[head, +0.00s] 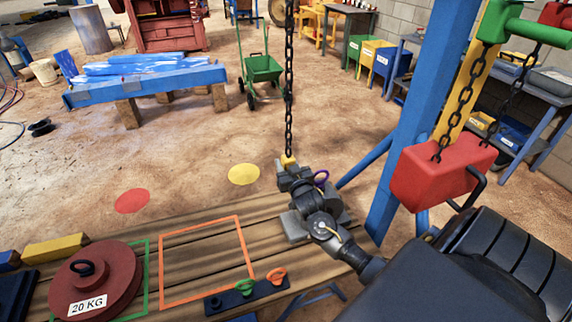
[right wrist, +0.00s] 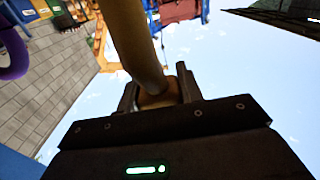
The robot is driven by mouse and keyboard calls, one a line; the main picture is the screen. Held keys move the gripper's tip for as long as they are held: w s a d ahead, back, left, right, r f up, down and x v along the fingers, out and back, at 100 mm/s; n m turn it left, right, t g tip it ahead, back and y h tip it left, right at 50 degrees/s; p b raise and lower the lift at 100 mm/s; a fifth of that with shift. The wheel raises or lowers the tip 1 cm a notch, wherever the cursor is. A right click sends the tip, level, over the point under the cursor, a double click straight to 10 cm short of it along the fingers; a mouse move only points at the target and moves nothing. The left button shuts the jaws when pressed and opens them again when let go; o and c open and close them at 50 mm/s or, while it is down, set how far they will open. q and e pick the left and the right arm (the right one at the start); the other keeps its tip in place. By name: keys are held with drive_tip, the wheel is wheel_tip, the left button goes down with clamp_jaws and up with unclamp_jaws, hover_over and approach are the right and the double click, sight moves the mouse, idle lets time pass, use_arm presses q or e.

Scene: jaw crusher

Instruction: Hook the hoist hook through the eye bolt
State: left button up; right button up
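The hoist hook (head: 288,160) is a yellow piece at the lower end of a dark hanging chain (head: 289,80). My right gripper (head: 289,170) is at its lower part. In the right wrist view, a tan, hook-coloured piece (right wrist: 158,97) sits between my right fingers (right wrist: 157,92), which look closed on it. The hook's tip is hidden. Ring-shaped eyes show in several places: a purple one (head: 321,179) beside my right wrist, also in the right wrist view (right wrist: 14,45), a green one (head: 245,286), an orange one (head: 276,275), and a black one (head: 83,268) on the red 20 KG weight (head: 64,290). My left gripper is out of view.
A wooden bench (head: 200,225) carries an orange outlined square (head: 162,270), with bare planks inside. A blue post (head: 412,120) and a red hoist block (head: 430,178) stand close on the right. A green cart (head: 262,68) is behind on the floor.

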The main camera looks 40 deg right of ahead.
clamp_jaws()
drive_tip(key=shift+s+a+r+p, duration=0.15)
drive_tip(key=shift+s+a+p, duration=0.05)
drive_tip(key=shift+s+p, duration=0.25)
drive_tip(key=shift+r+p+v, duration=0.15)
drive_tip(key=shift+p+v, duration=0.5)
drive_tip(key=shift+v, duration=0.25)
drive_tip(key=shift+r+p+v, duration=0.2)
drive_tip(key=shift+p+v, duration=0.45)
drive_tip(key=shift+v, duration=0.25)
drive_tip(key=shift+r+p+v, duration=0.15)
drive_tip(key=shift+p+v, duration=0.7)
drive_tip(key=shift+v, duration=0.6)
drive_tip(key=shift+r+p+v, duration=0.2)
drive_tip(key=shift+p+v, duration=0.65)
drive_tip(key=shift+v, duration=0.65)
drive_tip(key=shift+d, duration=0.15)
drive_tip(key=s+d, duration=0.5)
drive_tip(key=d, duration=0.6)
drive_tip(key=shift+p, duration=0.4)
drive_tip(key=shift+d+f, duration=0.1)
